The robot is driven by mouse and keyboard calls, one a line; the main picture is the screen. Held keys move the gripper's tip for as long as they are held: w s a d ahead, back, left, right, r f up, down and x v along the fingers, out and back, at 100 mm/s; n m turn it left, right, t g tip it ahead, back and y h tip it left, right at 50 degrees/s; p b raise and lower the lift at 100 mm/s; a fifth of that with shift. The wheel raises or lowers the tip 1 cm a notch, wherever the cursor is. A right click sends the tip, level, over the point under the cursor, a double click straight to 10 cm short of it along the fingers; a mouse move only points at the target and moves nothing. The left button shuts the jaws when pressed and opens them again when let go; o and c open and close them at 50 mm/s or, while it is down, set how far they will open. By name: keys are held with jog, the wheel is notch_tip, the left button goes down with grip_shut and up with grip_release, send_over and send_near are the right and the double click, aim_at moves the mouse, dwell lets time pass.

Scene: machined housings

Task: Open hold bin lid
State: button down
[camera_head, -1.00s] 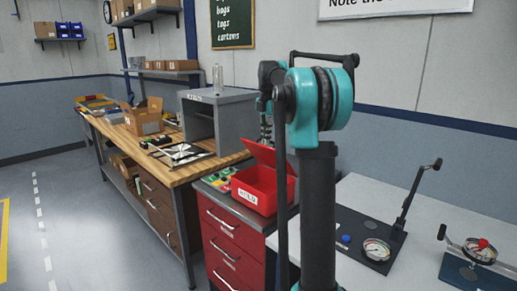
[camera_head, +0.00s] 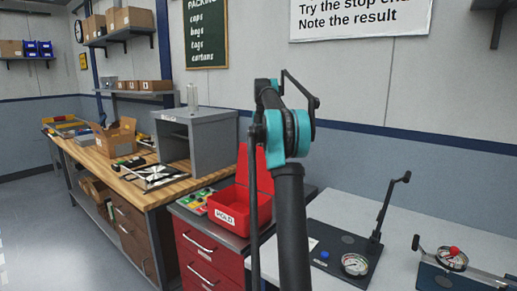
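The red hold bin (camera_head: 229,213) stands on top of the red drawer cabinet, with a white label reading HOLD on its front. Its red lid (camera_head: 263,172) stands up nearly upright at the back right, so the bin is open. My arm passes in front of the lid and hides part of it and the bin's right side. My gripper cannot be made out; the arm's dark links and teal joint cover the area where it may be. Whether anything touches the lid is hidden.
Small coloured items (camera_head: 193,201) lie left of the bin on the cabinet (camera_head: 208,255). A grey box (camera_head: 207,143) stands behind on the wooden bench (camera_head: 150,196). On the right, a pale table (camera_head: 390,262) carries gauge fixtures (camera_head: 354,264) with upright levers.

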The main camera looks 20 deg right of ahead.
jog(key=shift+w+d+f, duration=0.1)
jog(key=shift+w+d, duration=0.1)
jog(key=shift+d, duration=0.05)
dwell(0.4)
notch_tip(320, 180, up, 8)
jog(key=shift+d+f, duration=0.15)
jog(key=shift+f, duration=0.1)
dwell(0.3)
